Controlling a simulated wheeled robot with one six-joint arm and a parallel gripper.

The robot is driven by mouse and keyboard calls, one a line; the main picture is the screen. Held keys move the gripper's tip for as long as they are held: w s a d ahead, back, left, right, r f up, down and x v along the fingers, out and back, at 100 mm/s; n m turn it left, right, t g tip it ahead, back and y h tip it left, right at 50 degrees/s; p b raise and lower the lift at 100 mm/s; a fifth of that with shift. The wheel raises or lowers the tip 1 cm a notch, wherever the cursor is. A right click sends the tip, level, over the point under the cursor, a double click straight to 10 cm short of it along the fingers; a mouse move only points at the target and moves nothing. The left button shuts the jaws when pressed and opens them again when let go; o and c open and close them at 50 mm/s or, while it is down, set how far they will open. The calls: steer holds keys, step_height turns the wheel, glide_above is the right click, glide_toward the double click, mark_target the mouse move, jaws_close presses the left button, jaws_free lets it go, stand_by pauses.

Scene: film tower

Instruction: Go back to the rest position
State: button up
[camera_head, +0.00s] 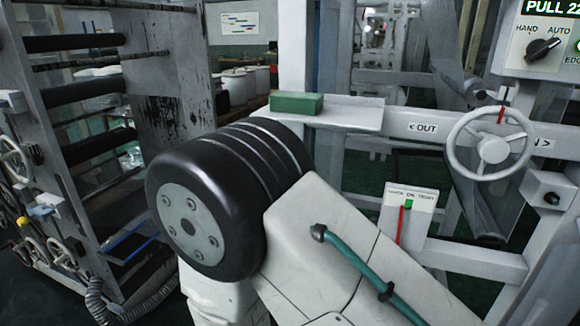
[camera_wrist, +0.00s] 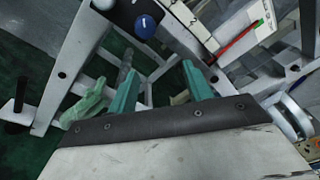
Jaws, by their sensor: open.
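My gripper (camera_wrist: 161,88) shows in the wrist view as two teal fingers standing apart, with nothing seen between them. Beyond them are the white frame bars of the machine. In the head view my white arm, with its large black joint and teal hose, fills the lower middle; the gripper itself is not visible there.
The white machine frame carries a handwheel (camera_head: 490,143), a gauge plate with a red pointer (camera_head: 410,198) and a control panel (camera_head: 541,48). A green block (camera_head: 297,103) lies on its ledge. A roller rack (camera_head: 165,75) stands left. A blue knob (camera_wrist: 145,27) shows in the wrist view.

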steer(key=s+d+r+m+g+h, duration=0.2)
steer(key=s+d+r+m+g, duration=0.5)
steer(key=m, duration=0.5)
steer(key=s+d+r+m+g+h, duration=0.2)
steer(key=d+r+m+g, duration=0.3)
steer(key=d+m+g, duration=0.6)
steer(key=s+d+r+m+t+y, duration=0.1)
steer(key=s+r+m+y, duration=0.3)
steer(key=m, duration=0.5)
steer(key=s+d+r+m+t+y, duration=0.2)
steer(key=s+d+r+m+y, duration=0.2)
steer(key=r+m+y, duration=0.4)
step_height(320, 180, up, 3)
steer(key=shift+s+m, duration=0.65)
steer(key=shift+m, duration=0.35)
